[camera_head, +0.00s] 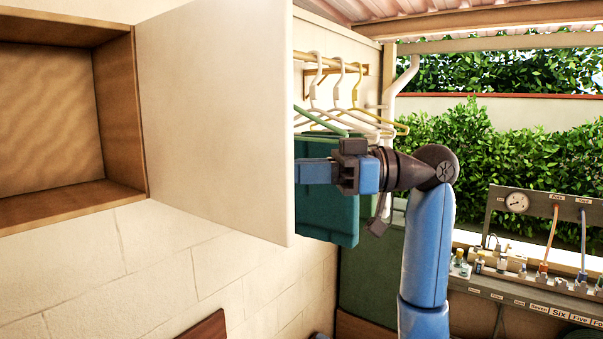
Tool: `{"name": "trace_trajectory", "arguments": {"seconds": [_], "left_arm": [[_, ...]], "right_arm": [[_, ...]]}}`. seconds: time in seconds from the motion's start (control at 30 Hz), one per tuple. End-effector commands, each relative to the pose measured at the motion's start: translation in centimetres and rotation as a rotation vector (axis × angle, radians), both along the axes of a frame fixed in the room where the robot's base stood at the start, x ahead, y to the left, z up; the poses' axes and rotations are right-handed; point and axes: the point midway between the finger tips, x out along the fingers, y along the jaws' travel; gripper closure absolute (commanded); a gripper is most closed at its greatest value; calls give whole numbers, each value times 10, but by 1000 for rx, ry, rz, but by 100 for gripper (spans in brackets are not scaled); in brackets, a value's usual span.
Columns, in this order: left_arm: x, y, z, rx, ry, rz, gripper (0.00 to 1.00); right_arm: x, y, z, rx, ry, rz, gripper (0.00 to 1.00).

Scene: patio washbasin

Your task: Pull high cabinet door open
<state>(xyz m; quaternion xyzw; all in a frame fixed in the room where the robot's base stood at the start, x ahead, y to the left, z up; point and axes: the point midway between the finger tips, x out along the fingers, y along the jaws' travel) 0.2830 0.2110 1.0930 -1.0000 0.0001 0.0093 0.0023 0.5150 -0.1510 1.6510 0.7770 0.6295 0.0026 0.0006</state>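The high cabinet (121,110) is on the wall at the upper left, its wooden inside open to view and empty where I see it. Its pale door (215,120) is swung wide out from the cabinet's right side, with its free edge toward me. My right gripper (314,171) is at the right of that free edge, on the far side of the door, pointing left. Its fingertips are hidden behind the door, so I cannot tell whether they touch it or how far apart they are. My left gripper is out of view.
Hangers (340,105) hang on a rail behind my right gripper, with green cloth or panels (330,215) below. A bench with a gauge panel (535,205) and small bottles stands at the right.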

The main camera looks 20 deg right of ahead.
Motion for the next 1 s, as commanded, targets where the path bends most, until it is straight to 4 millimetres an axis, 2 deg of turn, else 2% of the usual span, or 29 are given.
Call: {"name": "trace_trajectory", "arguments": {"seconds": [0.33,0.37,0.5,1.0], "left_arm": [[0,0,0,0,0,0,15],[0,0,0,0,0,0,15],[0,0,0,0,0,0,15],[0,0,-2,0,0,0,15]], "right_arm": [[2,1,1,5,3,-2,100],[2,1,1,5,3,-2,83],[1,1,1,4,2,-1,62],[0,-2,0,2,1,-1,62]]}}
